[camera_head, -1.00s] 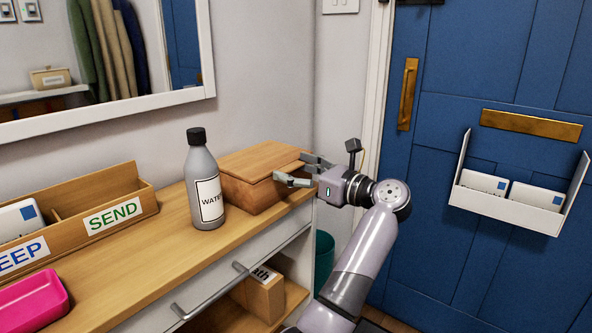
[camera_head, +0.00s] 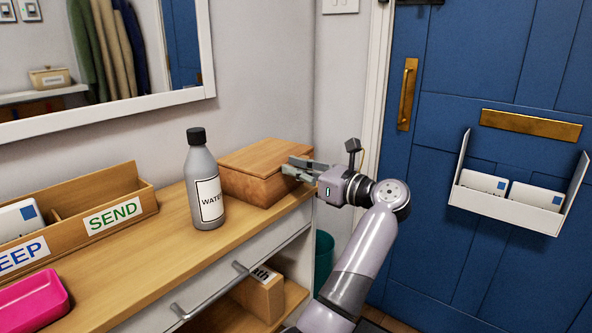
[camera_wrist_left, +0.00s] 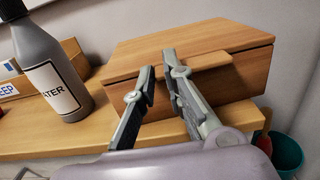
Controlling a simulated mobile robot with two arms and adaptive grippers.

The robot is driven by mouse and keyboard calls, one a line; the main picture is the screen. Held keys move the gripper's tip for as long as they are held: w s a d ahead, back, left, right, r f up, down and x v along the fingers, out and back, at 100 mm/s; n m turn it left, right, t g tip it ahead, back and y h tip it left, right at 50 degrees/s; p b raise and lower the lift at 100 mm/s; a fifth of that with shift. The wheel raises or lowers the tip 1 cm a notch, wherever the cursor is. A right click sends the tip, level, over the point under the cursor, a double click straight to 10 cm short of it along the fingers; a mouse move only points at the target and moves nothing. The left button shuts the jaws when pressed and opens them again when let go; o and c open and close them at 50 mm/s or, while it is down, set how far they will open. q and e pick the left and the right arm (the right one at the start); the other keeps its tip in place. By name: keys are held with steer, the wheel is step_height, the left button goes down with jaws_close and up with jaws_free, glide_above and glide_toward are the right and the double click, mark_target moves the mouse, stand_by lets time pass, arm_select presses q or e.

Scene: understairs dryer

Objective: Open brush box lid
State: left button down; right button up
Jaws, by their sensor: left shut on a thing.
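The brush box (camera_head: 240,188) is a brown wooden box at the far end of the wooden top. Its lid (camera_head: 258,155) lies flat and closed on it; the lid (camera_wrist_left: 215,40) also shows in the left wrist view, with a lip jutting from its front edge. My left gripper (camera_head: 290,166) is at the lid's right-hand edge, shut on the lid's lip. In the left wrist view the two fingers (camera_wrist_left: 159,68) stand a little apart by the lip; the exact contact is partly hidden. My right gripper is out of view.
A grey WATER bottle (camera_head: 204,180) stands close to the box's left. A SEND tray (camera_head: 146,203) and a pink tray (camera_head: 30,303) are farther left. The wall is behind the box; a blue door (camera_head: 450,240) is to the right.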

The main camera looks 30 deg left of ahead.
arm_select(q)
steer(key=c, duration=2.3)
jaws_free()
steer(key=o, duration=2)
